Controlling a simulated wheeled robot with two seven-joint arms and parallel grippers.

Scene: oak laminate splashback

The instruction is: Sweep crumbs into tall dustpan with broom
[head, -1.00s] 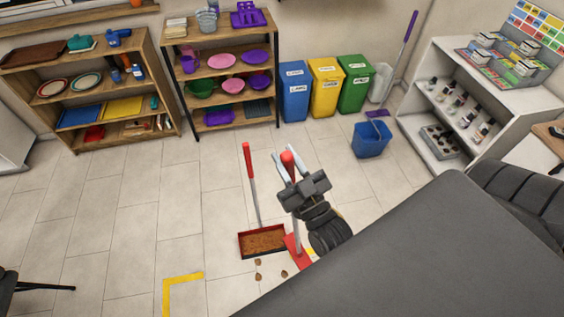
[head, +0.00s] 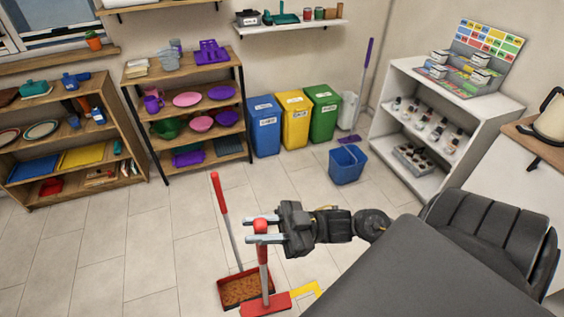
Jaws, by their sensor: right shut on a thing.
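The tall dustpan (head: 231,292) is red with a long grey, red-topped handle and stands on the floor at the lower middle of the head view. Brown crumbs (head: 243,287) lie in its pan. My right gripper (head: 262,229) is shut on the upright broom (head: 263,263), just below its red top. The broom's red head (head: 267,305) is low in the picture and overlaps the dustpan's front right corner in view; I cannot tell whether they touch. No loose crumbs show on the floor; the area before the pan is cut off or hidden. My left gripper is out of view.
Yellow floor tape (head: 309,290) lies right of the broom head. Blue (head: 264,128), yellow and green bins stand at the back wall, with a blue bucket (head: 346,165) before them. Shelves line the back left; a white shelf (head: 440,110) stands right. The tiled floor at left is clear.

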